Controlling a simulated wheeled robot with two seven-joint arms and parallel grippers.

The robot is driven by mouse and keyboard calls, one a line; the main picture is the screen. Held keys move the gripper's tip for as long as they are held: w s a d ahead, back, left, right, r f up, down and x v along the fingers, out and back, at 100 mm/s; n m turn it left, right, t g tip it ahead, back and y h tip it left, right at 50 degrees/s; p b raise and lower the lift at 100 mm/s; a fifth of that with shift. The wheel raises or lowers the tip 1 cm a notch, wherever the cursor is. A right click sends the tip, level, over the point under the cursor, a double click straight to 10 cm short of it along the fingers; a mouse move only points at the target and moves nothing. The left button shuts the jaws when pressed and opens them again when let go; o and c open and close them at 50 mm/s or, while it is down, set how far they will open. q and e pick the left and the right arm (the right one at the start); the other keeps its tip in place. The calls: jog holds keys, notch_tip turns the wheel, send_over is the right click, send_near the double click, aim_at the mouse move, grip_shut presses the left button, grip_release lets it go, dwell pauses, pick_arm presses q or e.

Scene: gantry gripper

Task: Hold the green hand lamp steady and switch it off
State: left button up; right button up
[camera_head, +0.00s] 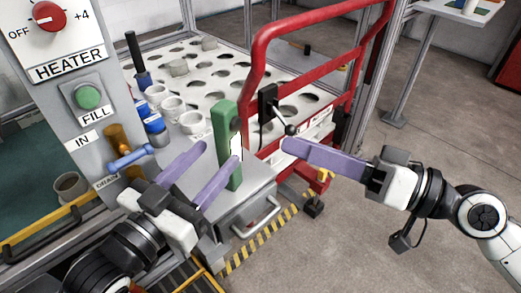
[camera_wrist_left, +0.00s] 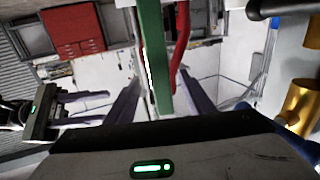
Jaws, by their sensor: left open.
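The green hand lamp (camera_head: 221,135) is an upright green bar with a bright white strip on its right side. It stands at the edge of the grey cabinet beside the red frame. My left gripper (camera_head: 219,154) is open, with its purple fingertips close to the lamp on either side. In the left wrist view the lamp (camera_wrist_left: 155,60) runs down between the two fingers; I cannot tell whether they touch it. My right gripper (camera_head: 285,146) points left towards the lamp, to its right and apart from it. In the left wrist view its two fingers (camera_wrist_left: 107,106) look apart and empty.
A black switch box (camera_head: 267,103) with a ball-tipped lever (camera_head: 290,130) is on the red frame (camera_head: 258,68), near my right fingertips. A white perforated rack (camera_head: 215,75) lies behind. The heater panel (camera_head: 75,75) and brass valve (camera_head: 118,138) stand left.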

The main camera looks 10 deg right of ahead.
aim_at(239, 132)
pick_arm(q)
jog(key=x, duration=0.9)
jog(key=shift+w+d, duration=0.15)
jog(key=shift+w, duration=0.05)
grip_shut()
pick_arm(e)
grip_shut()
dwell(0.8)
dwell(0.5)
